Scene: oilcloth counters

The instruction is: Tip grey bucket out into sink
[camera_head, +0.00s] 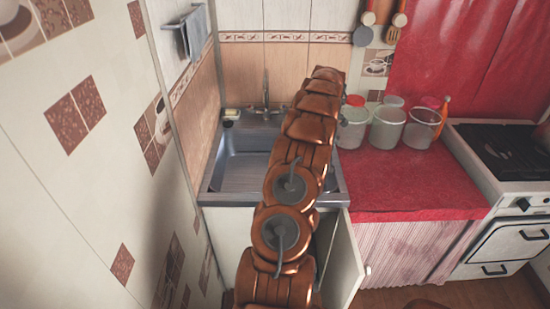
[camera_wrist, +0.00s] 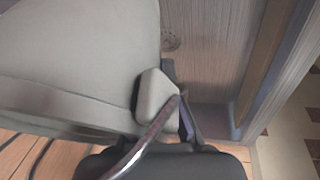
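The steel sink (camera_head: 222,178) is set into the counter at the left, and my arm crosses in front of its right side. In the wrist view the sink floor with its drain (camera_wrist: 171,40) shows at the top. The grey bucket (camera_wrist: 70,50) fills the upper left there, close to the camera and over the sink. Its thin metal handle (camera_wrist: 150,135) crosses in front of my gripper (camera_wrist: 168,105), whose fingers appear shut on the bucket's edge. The bucket's mouth and contents are hidden. In the head view my arm hides the gripper and the held bucket.
Several pale buckets (camera_head: 388,128) stand on the red oilcloth counter (camera_head: 400,185) right of my arm. A tap (camera_head: 266,92) rises behind the sink. A tiled wall (camera_head: 100,140) borders it on the left. A cabinet door (camera_head: 343,265) hangs open below. A white stove (camera_head: 510,190) stands right.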

